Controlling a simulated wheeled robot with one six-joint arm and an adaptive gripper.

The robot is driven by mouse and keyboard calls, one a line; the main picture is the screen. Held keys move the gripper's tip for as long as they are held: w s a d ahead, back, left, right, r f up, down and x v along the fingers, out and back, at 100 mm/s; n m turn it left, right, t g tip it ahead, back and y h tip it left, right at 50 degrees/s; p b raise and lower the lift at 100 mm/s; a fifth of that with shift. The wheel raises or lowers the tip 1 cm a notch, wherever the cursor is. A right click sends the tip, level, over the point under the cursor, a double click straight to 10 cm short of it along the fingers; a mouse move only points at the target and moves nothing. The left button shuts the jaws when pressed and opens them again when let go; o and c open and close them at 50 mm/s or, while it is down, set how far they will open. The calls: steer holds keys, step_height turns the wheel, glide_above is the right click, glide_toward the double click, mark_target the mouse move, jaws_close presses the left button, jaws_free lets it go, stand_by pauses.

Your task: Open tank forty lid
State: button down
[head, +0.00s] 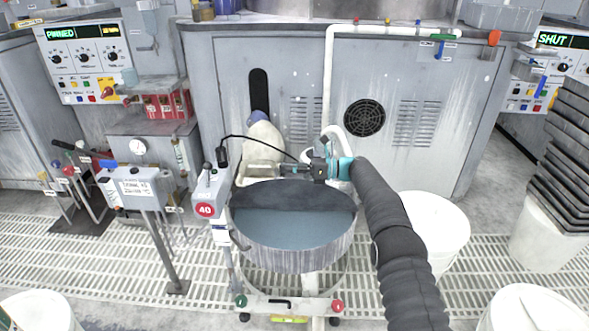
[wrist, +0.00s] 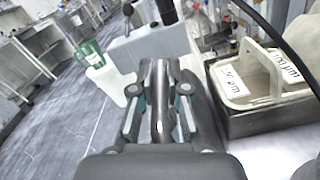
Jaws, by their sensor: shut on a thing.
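Tank forty (head: 295,258) is a round grey tank in the middle of the head view, next to a post with a red 40 badge (head: 205,210). Its top shows a dark rear part (head: 290,196) and a blue-grey front part (head: 290,226), meeting along a nearly straight line. I cannot tell which part is lid and which is inside. My gripper (head: 290,169) is over the tank's rear side. In the wrist view my gripper (wrist: 160,92) is shut on a grey bar (wrist: 160,105). Its link to the lid is hidden.
A cream basket (wrist: 240,85) with µm labels is close to the right of my gripper in the wrist view. A black cable (head: 255,139) arches behind the tank. A white bucket (head: 437,225) stands to the tank's right. Slatted grating (head: 400,300) covers the floor.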

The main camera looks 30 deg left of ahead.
steer(key=shift+f, duration=0.25)
steer(key=c, duration=1.2)
jaws_free()
steer(key=shift+a, duration=0.1)
steer(key=shift+r, duration=0.1)
steer(key=shift+w, duration=0.1)
steer(key=shift+w+d, duration=0.15)
steer(key=shift+d, duration=0.2)
steer(key=v, duration=1.1)
steer(key=shift+w+d, duration=0.1)
steer(key=shift+d, duration=0.05)
steer(key=shift+r, duration=0.1)
